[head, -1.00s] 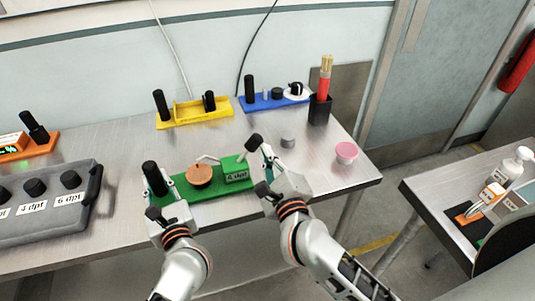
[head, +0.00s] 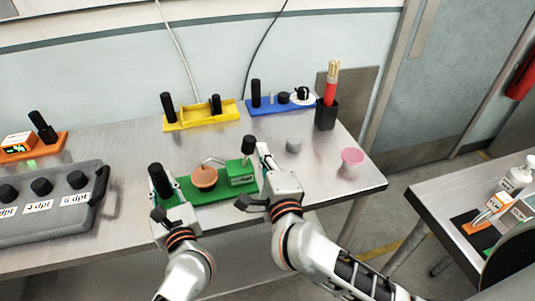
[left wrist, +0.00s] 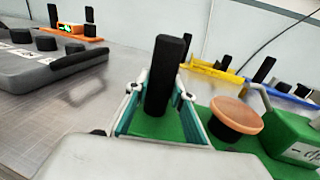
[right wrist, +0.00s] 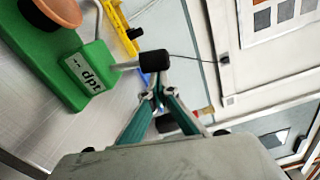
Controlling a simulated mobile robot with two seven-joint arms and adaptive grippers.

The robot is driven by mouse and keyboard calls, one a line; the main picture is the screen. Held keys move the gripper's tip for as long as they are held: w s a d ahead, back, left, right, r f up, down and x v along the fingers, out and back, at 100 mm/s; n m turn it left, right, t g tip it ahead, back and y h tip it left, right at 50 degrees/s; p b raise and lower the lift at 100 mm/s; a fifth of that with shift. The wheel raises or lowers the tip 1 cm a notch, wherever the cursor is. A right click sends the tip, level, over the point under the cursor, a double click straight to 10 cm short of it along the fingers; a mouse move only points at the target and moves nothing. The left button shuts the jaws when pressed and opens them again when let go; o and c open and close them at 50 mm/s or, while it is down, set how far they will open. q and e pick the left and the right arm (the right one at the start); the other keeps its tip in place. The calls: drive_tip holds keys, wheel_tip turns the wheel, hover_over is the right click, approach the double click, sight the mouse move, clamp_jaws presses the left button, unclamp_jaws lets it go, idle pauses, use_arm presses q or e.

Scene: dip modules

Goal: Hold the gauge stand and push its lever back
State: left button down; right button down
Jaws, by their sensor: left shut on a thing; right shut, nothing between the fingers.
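The gauge stand has a green base (head: 205,192), a black post (left wrist: 163,78) at its left end, a copper-coloured disc (head: 204,177) and a green box (head: 241,174) labelled "dpt". A lever with a black knob (right wrist: 154,57) rises from the box's right side. My left gripper (head: 166,190) is shut on the black post; in the left wrist view its fingers flank the post just above the base. My right gripper (right wrist: 158,95) is shut and empty, its fingertips close beside the knob. I cannot tell whether they touch it.
Behind stand a yellow holder (head: 203,115) and a blue holder (head: 285,105). A black pen cup (head: 326,114), a small grey knob (head: 294,145) and a pink cup (head: 351,158) are to the right. A grey case (head: 45,215) lies left.

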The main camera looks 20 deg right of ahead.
drive_tip(key=shift+a+r+n, duration=0.35)
drive_tip(key=shift+a+n, duration=0.25)
drive_tip(key=shift+a, duration=0.15)
idle(0.3)
drive_tip(key=s+d, duration=0.3)
drive_tip(key=s, duration=0.8)
drive_tip(key=shift+d, duration=0.3)
use_arm(q)
drive_tip(key=c, duration=1.6)
unclamp_jaws()
